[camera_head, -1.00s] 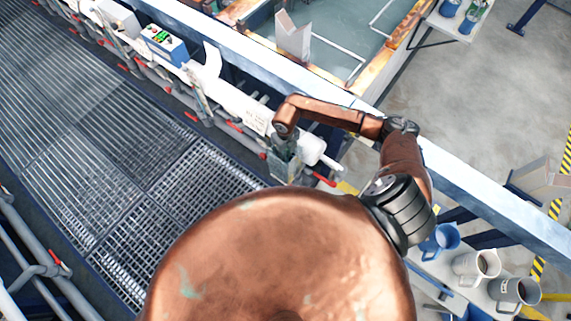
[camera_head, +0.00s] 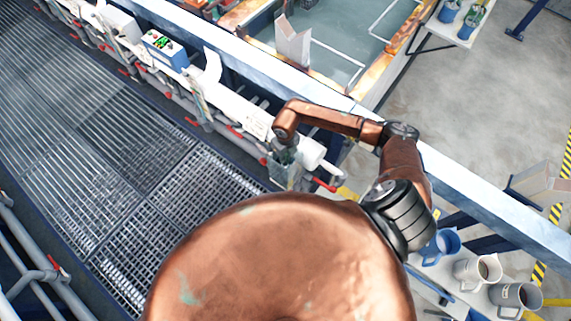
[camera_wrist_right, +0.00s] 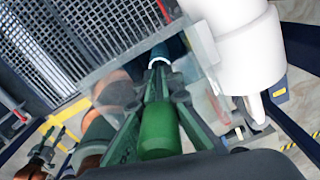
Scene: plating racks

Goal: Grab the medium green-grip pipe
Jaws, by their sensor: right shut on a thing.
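A pipe with a green grip (camera_wrist_right: 160,130) lies lengthwise between the two fingers of my right gripper (camera_wrist_right: 158,82) in the right wrist view. The fingers are shut on it, one along each side. A pale ring and a darker length of the pipe show past the fingertips. Whether this is the medium size I cannot tell from these frames. In the head view, my right gripper (camera_head: 286,168) is small, at the end of my copper arm beside the rail, and the pipe in it cannot be made out.
A large white cylinder (camera_wrist_right: 232,35) stands close to the right of my right gripper. A metal grating (camera_head: 165,210) lies at the left. A blue box (camera_head: 165,50) sits along the rail. Mugs (camera_head: 477,268) stand at lower right. Open floor (camera_head: 460,100) is at right.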

